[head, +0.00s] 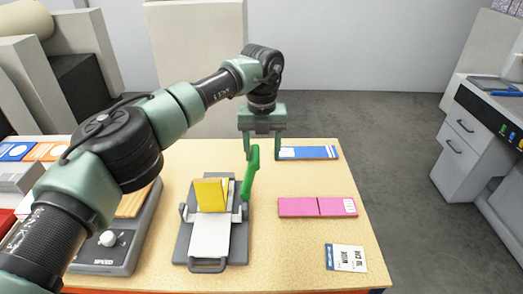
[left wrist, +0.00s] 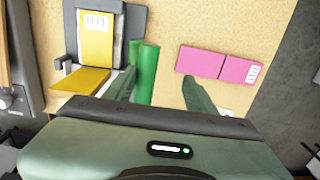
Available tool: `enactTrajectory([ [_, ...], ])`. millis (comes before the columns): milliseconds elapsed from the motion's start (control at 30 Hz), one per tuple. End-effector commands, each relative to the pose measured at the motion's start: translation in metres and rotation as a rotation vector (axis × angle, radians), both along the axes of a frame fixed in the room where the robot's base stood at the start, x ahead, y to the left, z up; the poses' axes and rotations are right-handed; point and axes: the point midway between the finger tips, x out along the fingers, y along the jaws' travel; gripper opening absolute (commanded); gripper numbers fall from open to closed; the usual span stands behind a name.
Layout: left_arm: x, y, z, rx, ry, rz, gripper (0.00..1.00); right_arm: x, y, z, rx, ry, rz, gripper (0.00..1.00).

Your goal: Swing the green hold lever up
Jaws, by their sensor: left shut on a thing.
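The green hold lever (head: 251,174) stands on the right side of a grey clamp device (head: 182,246) on the table. It points up, with its top leaning slightly to the right in the head view. In the left wrist view the lever (left wrist: 145,72) lies against the left finger of my left gripper (left wrist: 160,92). My right gripper is not in view.
A pink strip (head: 298,207) and a blue-and-white strip (head: 318,152) lie right of the lever. A printed card (head: 346,257) lies near the front right. A grey machine with a speed knob (head: 108,238) stands at left.

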Motion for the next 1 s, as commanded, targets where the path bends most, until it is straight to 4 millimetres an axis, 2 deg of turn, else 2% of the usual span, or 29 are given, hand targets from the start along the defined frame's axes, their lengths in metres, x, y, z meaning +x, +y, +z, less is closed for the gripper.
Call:
enactTrajectory([
  [33,-0.005,-0.006,-0.007,-0.008,0.015,-0.007,0.44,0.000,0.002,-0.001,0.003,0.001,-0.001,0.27],
  [367,-0.005,-0.005,-0.005,-0.007,0.014,-0.006,0.44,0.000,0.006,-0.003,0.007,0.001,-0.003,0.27],
  [467,-0.004,-0.004,0.007,-0.008,0.010,-0.006,0.44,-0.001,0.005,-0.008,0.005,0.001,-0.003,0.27],
  [800,-0.003,0.001,0.067,-0.006,-0.002,-0.001,0.44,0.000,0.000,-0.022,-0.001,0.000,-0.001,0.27],
  [1000,-0.003,0.003,0.079,-0.005,-0.001,-0.002,0.44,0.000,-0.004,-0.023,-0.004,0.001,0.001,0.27],
])
